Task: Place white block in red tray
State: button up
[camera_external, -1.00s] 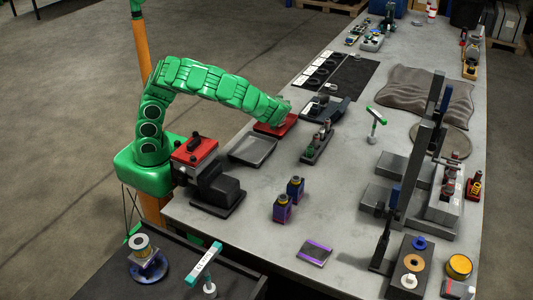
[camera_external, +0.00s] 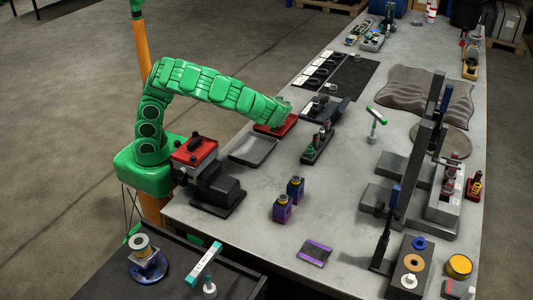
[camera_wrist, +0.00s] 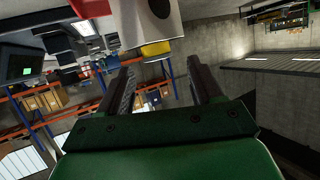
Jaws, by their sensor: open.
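The red tray (camera_external: 270,129) lies on the grey workbench, just beyond a dark grey tray (camera_external: 253,150). The end of my green arm hangs over the red tray and covers part of it. My gripper shows in the wrist view (camera_wrist: 160,82) with its two dark fingers apart and nothing clearly held between them. A pale grey-white thing with a dark round spot (camera_wrist: 133,28) shows at the top of the wrist view, beyond the fingers; I cannot tell what it is. I cannot make out a white block in the external view.
A red-topped vise (camera_external: 195,150) stands near my base. Dark upright posts (camera_external: 420,165) rise at the bench's right side. The bench middle has free room.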

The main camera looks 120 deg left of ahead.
jog(key=v, duration=0.8)
jog(key=shift+d, duration=0.1)
